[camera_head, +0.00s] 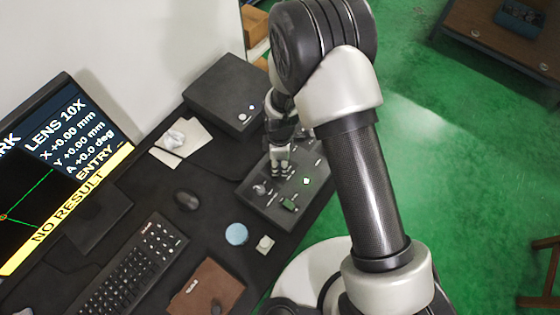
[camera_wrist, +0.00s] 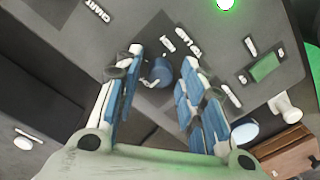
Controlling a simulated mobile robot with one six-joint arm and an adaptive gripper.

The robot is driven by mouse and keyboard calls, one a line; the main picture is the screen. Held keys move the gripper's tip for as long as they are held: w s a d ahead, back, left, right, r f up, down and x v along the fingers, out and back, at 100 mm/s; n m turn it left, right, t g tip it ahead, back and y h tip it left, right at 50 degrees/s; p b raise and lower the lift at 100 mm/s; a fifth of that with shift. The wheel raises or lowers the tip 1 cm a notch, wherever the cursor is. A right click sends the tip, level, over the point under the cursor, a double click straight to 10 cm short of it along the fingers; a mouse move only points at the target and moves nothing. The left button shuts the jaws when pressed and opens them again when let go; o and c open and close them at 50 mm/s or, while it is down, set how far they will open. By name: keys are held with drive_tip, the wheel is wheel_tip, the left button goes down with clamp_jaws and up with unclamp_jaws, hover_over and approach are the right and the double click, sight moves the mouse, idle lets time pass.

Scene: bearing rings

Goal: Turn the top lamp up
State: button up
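The dark control box (camera_head: 252,203) lies on the desk in the head view and fills the upper part of the wrist view (camera_wrist: 225,45). In the wrist view a round dark blue-grey knob (camera_wrist: 160,72) shows between the two fingers of my gripper (camera_wrist: 163,62). The fingers stand apart on either side of it, with visible gaps.
A green light (camera_head: 306,181) and a green switch (camera_head: 289,204) are on the box. A larger black box (camera_head: 225,92) stands behind. A monitor (camera_head: 60,165) reads "NO RESULT".

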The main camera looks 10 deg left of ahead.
clamp_jaws()
drive_tip(key=shift+m, duration=0.4)
drive_tip(key=m, duration=1.4)
drive_tip(key=m+p, duration=0.2)
drive_tip(key=m, duration=0.3)
drive_tip(key=shift+m, duration=0.4)
idle(0.3)
